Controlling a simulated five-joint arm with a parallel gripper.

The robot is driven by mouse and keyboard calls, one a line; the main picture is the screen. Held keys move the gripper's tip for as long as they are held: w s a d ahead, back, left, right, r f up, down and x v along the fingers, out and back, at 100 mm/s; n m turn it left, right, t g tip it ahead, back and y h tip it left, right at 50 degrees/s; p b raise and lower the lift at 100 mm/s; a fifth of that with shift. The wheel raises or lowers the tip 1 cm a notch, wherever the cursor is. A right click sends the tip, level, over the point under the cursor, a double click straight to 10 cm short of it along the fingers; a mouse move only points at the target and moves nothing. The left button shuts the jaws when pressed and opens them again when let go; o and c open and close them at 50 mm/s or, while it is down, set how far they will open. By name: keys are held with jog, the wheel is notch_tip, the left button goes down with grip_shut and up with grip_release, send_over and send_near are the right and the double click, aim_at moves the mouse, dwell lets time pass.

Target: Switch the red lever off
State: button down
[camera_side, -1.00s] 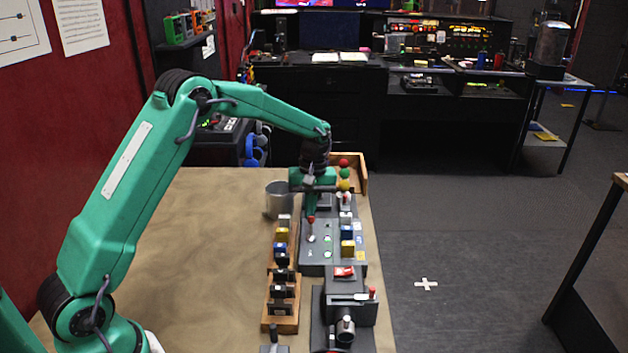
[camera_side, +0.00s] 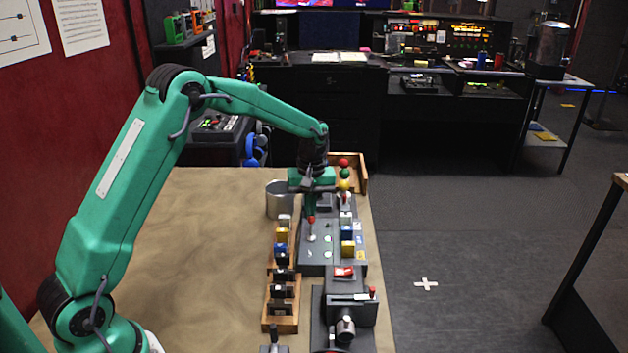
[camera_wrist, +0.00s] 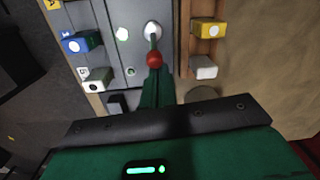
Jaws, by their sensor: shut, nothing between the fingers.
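The red lever (camera_side: 311,219) stands on the grey button panel (camera_side: 318,256), under my gripper (camera_side: 309,207) in the side view. In the wrist view its red ball (camera_wrist: 154,59) sits on a thin stem rising from a round white base. The green fingers of my gripper (camera_wrist: 154,76) are closed together right beside the ball, on the near side in that view. Nothing is between the fingers. I cannot tell whether they touch the ball.
A wooden rack of coloured blocks (camera_side: 282,322) runs along the panel's left. A metal cup (camera_side: 279,200) stands behind the rack. Blue and yellow blocks (camera_side: 347,248) sit on the panel's right side. A dark machine (camera_side: 345,310) stands in front. The table's left side is clear.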

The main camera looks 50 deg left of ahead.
jog(key=shift+s+d+r, duration=0.15)
jog(key=shift+s+r, duration=0.05)
jog(key=shift+d, duration=0.1)
jog(key=shift+s+d+r, duration=0.25)
jog(key=shift+s+d, duration=0.25)
jog(key=shift+s+d+r, duration=0.25)
jog(key=shift+s+d, duration=0.2)
jog(key=shift+s, duration=0.05)
jog(key=shift+r, duration=0.15)
jog(key=shift+r, duration=0.6)
jog(key=shift+w+a+r, duration=0.1)
